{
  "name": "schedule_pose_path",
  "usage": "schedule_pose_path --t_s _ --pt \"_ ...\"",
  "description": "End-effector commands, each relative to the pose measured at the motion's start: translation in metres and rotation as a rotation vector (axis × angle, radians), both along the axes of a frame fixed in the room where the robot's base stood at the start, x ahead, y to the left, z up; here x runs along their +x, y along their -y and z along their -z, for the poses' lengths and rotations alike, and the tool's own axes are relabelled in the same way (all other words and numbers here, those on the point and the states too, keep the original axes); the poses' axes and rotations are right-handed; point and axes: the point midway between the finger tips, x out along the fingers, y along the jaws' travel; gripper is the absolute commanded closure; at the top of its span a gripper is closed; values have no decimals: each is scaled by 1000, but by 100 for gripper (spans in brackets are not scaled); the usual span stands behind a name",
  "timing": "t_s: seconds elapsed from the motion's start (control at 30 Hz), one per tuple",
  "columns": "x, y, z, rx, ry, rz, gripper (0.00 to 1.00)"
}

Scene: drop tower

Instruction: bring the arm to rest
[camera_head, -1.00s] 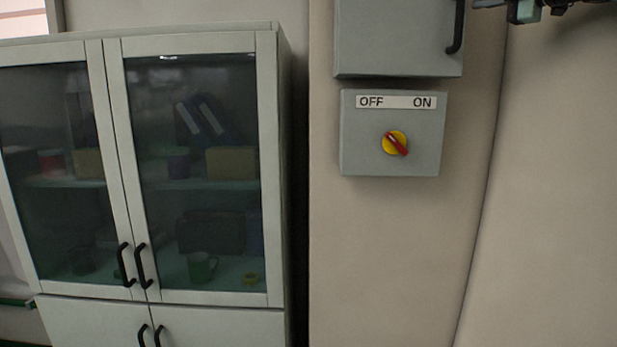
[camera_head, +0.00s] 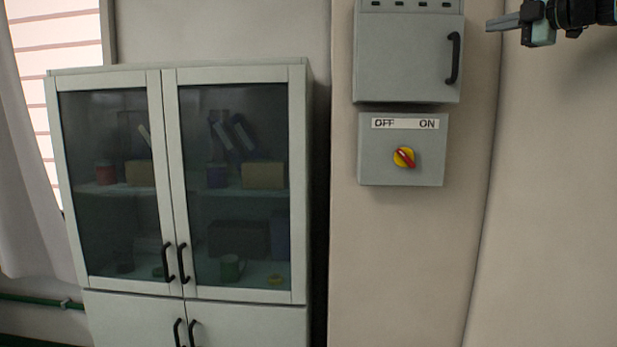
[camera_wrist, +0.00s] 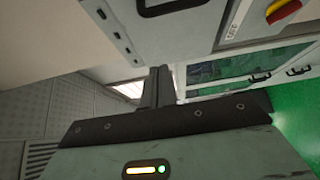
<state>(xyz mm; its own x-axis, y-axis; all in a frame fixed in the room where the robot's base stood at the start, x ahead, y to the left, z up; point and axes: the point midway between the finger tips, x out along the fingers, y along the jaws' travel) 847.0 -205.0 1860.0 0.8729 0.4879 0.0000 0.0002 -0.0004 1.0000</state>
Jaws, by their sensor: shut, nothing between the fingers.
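My gripper (camera_head: 503,22) shows at the upper right of the head view, its fingers pointing left, with part of my arm behind it cut by the picture edge. It is shut and holds nothing. In the wrist view its closed fingers (camera_wrist: 158,87) stick up in the middle. It is in front of the wall, to the right of the grey upper box, and looks clear of it in the head view.
A grey switch box (camera_head: 376,160) with a red and yellow knob (camera_head: 404,157) is on the wall panel, below a handled grey box (camera_head: 400,52). A glass-door cabinet (camera_head: 168,180) stands left. The wall right of the boxes is bare.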

Motion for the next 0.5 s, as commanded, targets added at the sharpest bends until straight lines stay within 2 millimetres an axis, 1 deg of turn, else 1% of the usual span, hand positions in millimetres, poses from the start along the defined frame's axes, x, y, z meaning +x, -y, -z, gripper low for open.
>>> schedule_pose_path --t_s 0.03,0.27,0.33,0.47,0.5 --pt "2 -4 4 27 4 -2 100" --pt "8 -18 14 157 25 6 100" --pt "11 -25 20 208 26 10 100" --pt "16 -38 37 323 18 25 100" --pt "18 -43 45 366 11 33 100"
